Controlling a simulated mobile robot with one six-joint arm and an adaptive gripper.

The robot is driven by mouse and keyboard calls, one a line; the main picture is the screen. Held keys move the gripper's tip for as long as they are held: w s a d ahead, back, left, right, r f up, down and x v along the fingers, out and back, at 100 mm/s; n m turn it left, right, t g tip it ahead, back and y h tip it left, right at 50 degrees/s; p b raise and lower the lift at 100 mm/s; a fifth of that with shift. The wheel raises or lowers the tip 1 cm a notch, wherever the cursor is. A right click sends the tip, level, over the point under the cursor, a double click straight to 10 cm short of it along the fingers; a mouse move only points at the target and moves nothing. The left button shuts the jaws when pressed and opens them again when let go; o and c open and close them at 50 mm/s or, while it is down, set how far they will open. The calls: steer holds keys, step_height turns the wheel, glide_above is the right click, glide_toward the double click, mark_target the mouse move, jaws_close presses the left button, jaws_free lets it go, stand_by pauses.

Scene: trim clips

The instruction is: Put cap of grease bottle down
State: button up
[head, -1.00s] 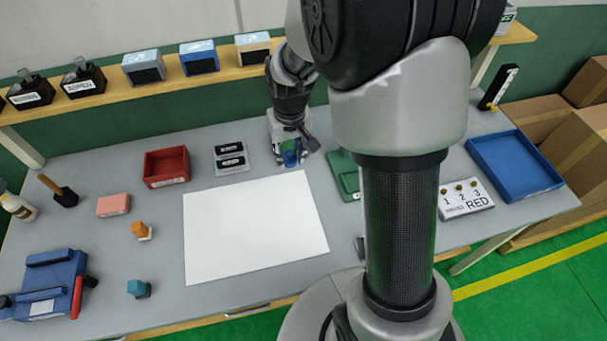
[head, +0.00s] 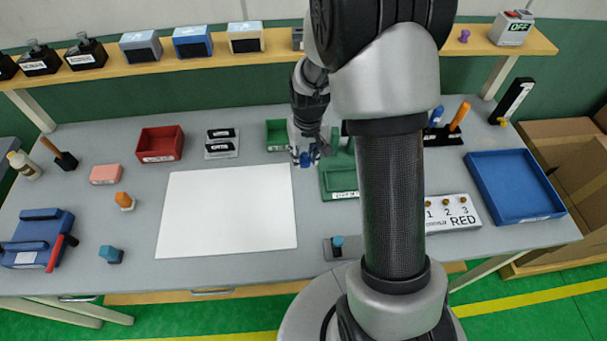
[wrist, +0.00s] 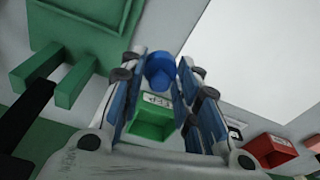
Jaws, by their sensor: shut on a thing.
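My gripper (head: 306,160) is above the back middle of the table, just right of the white sheet's far right corner. In the wrist view its blue-padded fingers (wrist: 160,60) are closed around a small blue cap (wrist: 159,72), which sits between the fingertips. In the head view the cap is small and partly hidden by the fingers. Nothing visible touches its far end. I cannot make out for sure which bottle is the grease bottle; a white bottle (head: 24,165) stands at the far left.
A small green bin (head: 278,134) is just behind my gripper. A green fixture (head: 338,182) is just to its right. The white sheet (head: 228,212) is bare. A red bin (head: 160,146), a blue tray (head: 516,188) and a numbered box (head: 450,212) stand around.

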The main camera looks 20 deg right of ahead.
step_height(320, 180, down, 8)
steer(key=shift+f+b, duration=0.1)
steer(key=shift+b, duration=0.65)
steer(key=shift+f+b, duration=0.45)
steer(key=o, duration=0.8)
steer(key=shift+c, duration=0.2)
steer(key=shift+r, duration=0.15)
steer(key=r+p, duration=0.1)
steer(key=r, duration=0.3)
steer(key=s+r+p, duration=0.1)
steer(key=r, duration=0.3)
steer(key=r+p, duration=0.1)
steer(key=r, duration=0.4)
steer(key=shift+s+a+p, duration=0.1)
steer(key=shift+s+p, duration=0.15)
steer(key=shift+p, duration=0.1)
step_height(320, 180, up, 8)
glide_above(304, 180)
steer(key=s+a, duration=0.3)
steer(key=s, duration=0.2)
steer(key=s+a+r+t, duration=0.1)
steer(key=s+a+r, duration=0.1)
steer(key=s+r, duration=0.4)
steer(key=s+a+r+n+t, duration=0.1)
steer(key=s+r, duration=0.5)
steer(key=s, duration=0.7)
steer(key=shift+s+a+r+t, duration=0.15)
steer(key=shift+s+a+t, duration=0.15)
steer(key=shift+a+t, duration=0.55)
